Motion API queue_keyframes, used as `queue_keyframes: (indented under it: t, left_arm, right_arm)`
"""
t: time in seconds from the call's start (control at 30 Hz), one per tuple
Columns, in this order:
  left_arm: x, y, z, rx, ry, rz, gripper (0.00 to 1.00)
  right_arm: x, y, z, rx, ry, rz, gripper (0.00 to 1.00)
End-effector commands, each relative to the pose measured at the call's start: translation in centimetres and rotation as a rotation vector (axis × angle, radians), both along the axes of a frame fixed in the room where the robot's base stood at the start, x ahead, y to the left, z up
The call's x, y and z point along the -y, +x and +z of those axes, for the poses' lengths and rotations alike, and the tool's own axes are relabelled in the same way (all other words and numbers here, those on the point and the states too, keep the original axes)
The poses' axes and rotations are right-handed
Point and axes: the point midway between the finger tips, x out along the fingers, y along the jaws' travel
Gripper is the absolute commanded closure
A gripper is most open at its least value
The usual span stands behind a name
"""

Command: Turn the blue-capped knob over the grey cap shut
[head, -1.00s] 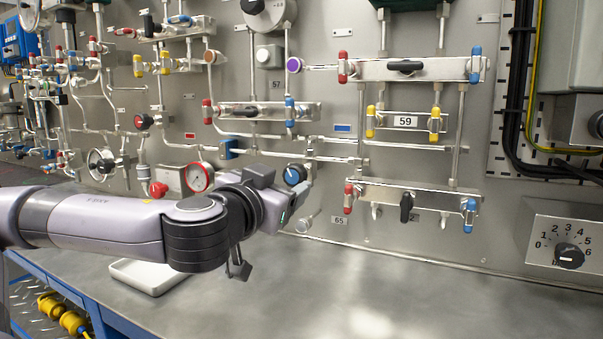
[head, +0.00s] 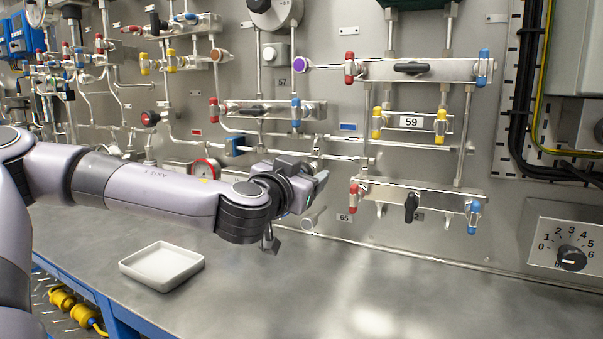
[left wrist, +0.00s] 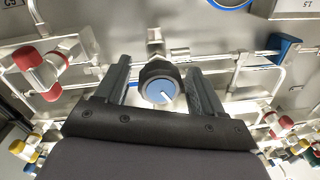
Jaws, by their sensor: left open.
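The blue-capped knob (left wrist: 159,90) shows in the left wrist view, a round black body with a blue face and a white pointer line. It sits between the two fingers of my left gripper (left wrist: 160,76), which are open on either side with a gap visible. In the head view my left gripper (head: 317,181) is at the panel and hides the knob. A grey cylindrical stub (head: 312,222), which may be the grey cap, sticks out just below the gripper. My right gripper is not in view.
Red-handled (head: 353,197) and blue-handled (head: 473,216) valves flank a black handle (head: 411,207) to the right. A red-rimmed gauge (head: 206,171) is left of the gripper. A white tray (head: 133,272) stands on the workbench (head: 300,295), whose front and right are clear.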

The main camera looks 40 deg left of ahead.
Motion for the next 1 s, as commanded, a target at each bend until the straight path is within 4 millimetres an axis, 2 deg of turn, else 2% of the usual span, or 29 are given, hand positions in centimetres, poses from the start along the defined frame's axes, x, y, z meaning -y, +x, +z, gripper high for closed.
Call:
queue_keyframes:
  t: [0.07, 0.23, 0.27, 0.67, 1.0]
  left_arm:
    - [0.0, 0.0, 0.0, 0.000, 0.000, 0.000, 0.32]
    - [0.0, 0.0, 0.0, 0.000, 0.000, 0.001, 0.84]
    - [0.0, 0.0, 0.0, 0.000, 0.000, 0.001, 0.86]
    - [-0.1, 0.0, -0.2, -0.017, 0.059, 0.003, 0.86]
    - [0.0, 0.0, -0.3, -0.092, 0.302, 0.003, 0.86]
  right_arm:
    - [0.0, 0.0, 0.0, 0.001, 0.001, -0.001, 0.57]
    - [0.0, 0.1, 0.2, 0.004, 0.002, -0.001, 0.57]
    - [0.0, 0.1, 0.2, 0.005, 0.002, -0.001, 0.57]
    - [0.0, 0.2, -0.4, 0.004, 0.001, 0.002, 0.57]
    - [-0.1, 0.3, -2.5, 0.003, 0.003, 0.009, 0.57]
